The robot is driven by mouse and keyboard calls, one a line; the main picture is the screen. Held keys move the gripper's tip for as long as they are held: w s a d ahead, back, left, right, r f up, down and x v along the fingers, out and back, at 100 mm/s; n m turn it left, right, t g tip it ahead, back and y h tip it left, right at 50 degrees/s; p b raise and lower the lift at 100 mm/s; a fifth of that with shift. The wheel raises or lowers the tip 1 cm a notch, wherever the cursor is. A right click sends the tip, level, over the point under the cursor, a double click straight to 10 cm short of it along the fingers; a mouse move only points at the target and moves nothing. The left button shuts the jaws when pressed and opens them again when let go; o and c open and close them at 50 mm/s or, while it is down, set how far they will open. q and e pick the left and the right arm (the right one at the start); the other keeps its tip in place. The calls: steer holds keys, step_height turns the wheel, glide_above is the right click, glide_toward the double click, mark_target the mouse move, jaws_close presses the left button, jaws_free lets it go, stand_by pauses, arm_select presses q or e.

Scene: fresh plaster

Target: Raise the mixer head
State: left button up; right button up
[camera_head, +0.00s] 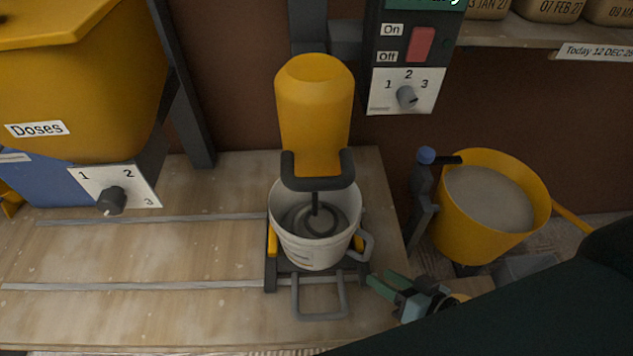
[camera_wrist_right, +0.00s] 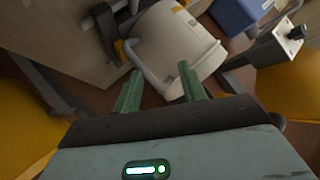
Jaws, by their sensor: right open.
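The mixer head (camera_head: 313,105) is a yellow body on a dark column, with a dark U-shaped handle (camera_head: 318,184) at its lower front. It is down: its dark stirring tool (camera_head: 316,215) reaches into a whitish bucket (camera_head: 313,253). The bucket stands on a dark carriage and has a grey handle on its right side. My right gripper (camera_head: 383,280) is open and empty, low and to the right of the bucket, below the mixer handle. In the right wrist view, its green fingers (camera_wrist_right: 158,88) point toward the bucket (camera_wrist_right: 178,45), apart from it. My left gripper is out of view.
A control box with a red On/Off switch (camera_head: 421,44) and a dial (camera_head: 406,97) hangs right of the mixer head. A yellow tub (camera_head: 451,222) of pale material stands at right. A yellow Doses hopper (camera_head: 85,85) is at left. The railed bench (camera_head: 150,255) is clear at left.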

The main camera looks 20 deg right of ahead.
mark_target(325, 179)
steer(key=w+a+r+t+y+b, duration=0.1)
steer(key=w+r+y+b, duration=0.15)
steer(key=r, duration=0.35)
steer(key=w+a+r+y+b, duration=0.1)
steer(key=w+r+y+b, duration=0.15)
steer(key=w+r, duration=0.2)
step_height(325, 179, up, 12)
steer(key=s+a+n+g+y+b, duration=0.1)
steer(key=s+a+g+y+b, duration=0.15)
steer(key=y, duration=0.35)
steer(key=shift+t, duration=0.35)
steer(key=p+x, duration=0.2)
steer(key=x, duration=0.1)
steer(key=p+x, duration=0.2)
steer(key=x, duration=0.1)
steer(key=shift+w+a+r, duration=0.2)
steer(key=shift+w+r, duration=0.05)
steer(key=shift+w+a+p, duration=0.3)
steer(key=shift+a+p, duration=0.2)
steer(key=shift+p, duration=0.1)
steer(key=shift+a+f, duration=0.1)
steer(key=shift+a, duration=0.1)
steer(key=shift+c, duration=0.4)
jaws_close()
